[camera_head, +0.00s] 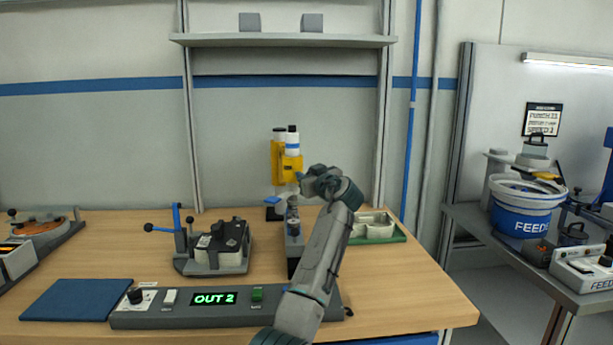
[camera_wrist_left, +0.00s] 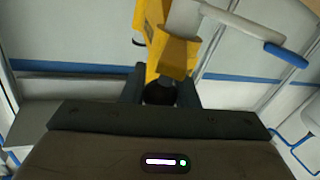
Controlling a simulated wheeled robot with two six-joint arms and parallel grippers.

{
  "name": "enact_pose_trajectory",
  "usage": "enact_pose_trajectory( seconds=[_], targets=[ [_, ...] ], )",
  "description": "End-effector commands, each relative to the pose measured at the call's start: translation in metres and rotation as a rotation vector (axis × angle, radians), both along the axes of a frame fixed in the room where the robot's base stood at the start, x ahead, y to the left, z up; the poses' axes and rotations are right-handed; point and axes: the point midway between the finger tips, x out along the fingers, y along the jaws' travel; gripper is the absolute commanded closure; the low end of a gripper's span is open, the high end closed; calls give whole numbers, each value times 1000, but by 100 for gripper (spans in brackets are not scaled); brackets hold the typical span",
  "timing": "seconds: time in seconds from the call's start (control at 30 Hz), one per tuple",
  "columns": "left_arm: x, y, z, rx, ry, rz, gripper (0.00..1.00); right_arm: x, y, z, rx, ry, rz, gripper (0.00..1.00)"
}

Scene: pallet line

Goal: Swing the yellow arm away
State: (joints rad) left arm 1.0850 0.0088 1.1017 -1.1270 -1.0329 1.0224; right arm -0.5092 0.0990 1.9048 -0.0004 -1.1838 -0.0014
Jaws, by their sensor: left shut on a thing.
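The yellow arm (camera_head: 277,158) is an upright yellow bracket at the back of the wooden bench, with white, black-topped cylinders on it. My left gripper (camera_head: 303,178) is at its lower right side. In the left wrist view the yellow arm (camera_wrist_left: 172,58) rises just beyond the jaws. There my left gripper (camera_wrist_left: 160,88) is shut on a dark round knob (camera_wrist_left: 160,95) below the yellow part. The knob is partly hidden by the gripper body. How it joins the yellow arm is hard to see. My right gripper is not in view.
A black-and-grey fixture (camera_head: 222,245) with a blue lever stands left on the bench. A control box reading OUT 2 (camera_head: 212,299) and a blue mat (camera_head: 76,300) lie in front. A green tray (camera_head: 390,236) is to the right. A shelf (camera_head: 284,40) hangs above.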

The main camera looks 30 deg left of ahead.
Motion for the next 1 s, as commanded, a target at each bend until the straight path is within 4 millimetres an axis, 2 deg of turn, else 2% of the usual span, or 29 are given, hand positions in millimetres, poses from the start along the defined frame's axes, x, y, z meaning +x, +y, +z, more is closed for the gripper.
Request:
enact_pose_trajectory(
  seconds=[0.03, 0.07, 0.13, 0.17, 0.47, 0.6, 0.7, 1.0],
  targets=[
    [1, -2, 5, 1, -7, -7, 100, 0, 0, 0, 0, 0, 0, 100],
    [1, -2, 5, 2, -8, -8, 69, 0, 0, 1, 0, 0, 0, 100],
    [1, -2, 4, 1, -7, -8, 56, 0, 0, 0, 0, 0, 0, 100],
    [1, -2, 4, 2, -7, -7, 52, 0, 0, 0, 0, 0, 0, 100],
    [0, -2, 2, 0, -4, -5, 52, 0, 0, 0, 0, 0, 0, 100],
    [-8, -14, 0, 0, -5, -6, 52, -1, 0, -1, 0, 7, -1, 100],
    [-20, -29, -1, -3, -6, -8, 52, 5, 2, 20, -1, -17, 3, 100],
    [-55, -74, 0, 0, -5, -9, 52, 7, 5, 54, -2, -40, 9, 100]
  ],
)
